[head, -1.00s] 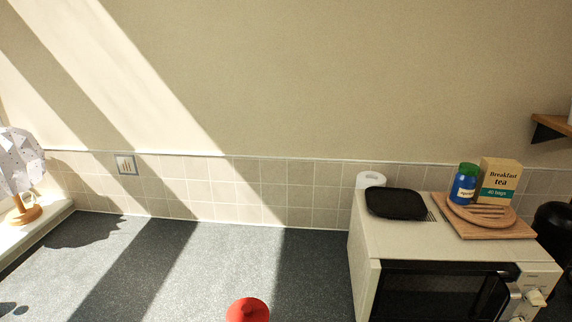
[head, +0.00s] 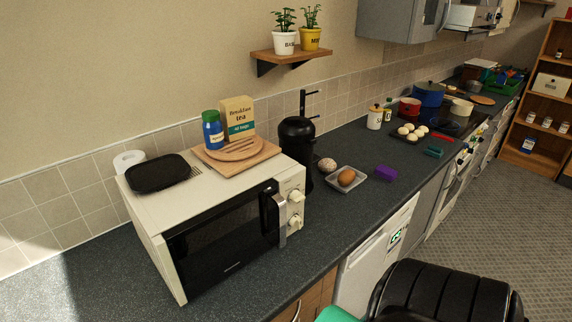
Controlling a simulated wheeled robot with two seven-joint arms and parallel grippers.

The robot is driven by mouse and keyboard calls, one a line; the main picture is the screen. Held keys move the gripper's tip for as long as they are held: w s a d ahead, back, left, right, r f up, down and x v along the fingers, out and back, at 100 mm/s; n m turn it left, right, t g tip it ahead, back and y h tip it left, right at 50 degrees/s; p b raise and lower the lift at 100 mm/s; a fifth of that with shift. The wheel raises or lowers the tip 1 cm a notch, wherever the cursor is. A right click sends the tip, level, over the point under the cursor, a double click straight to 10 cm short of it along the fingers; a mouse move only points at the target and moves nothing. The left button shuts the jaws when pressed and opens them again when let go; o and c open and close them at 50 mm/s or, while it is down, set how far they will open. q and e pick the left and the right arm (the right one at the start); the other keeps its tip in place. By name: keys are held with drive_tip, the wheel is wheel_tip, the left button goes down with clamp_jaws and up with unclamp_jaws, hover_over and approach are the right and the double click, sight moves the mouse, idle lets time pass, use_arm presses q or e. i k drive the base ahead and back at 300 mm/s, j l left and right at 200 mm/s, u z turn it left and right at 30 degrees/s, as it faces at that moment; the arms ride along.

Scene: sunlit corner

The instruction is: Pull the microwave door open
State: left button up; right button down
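The white microwave (head: 143,227) stands on the dark worktop, at the left middle of the head view. Its dark glass door (head: 222,240) faces the front right and looks shut. The upright black and silver door handle (head: 270,218) is at the door's right edge, beside the panel with two pale knobs (head: 296,208). Nothing is touching the handle. Neither of my grippers is in view.
On the microwave are a black tray (head: 158,173), wooden boards (head: 236,152), a blue jar (head: 212,130) and a tea box (head: 238,118). A black appliance (head: 297,140) stands close to its right. A black ribbed object (head: 440,295), possibly a chair, is at the bottom.

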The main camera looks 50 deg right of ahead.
sight(195, 255)
drive_tip(key=z, duration=1.15)
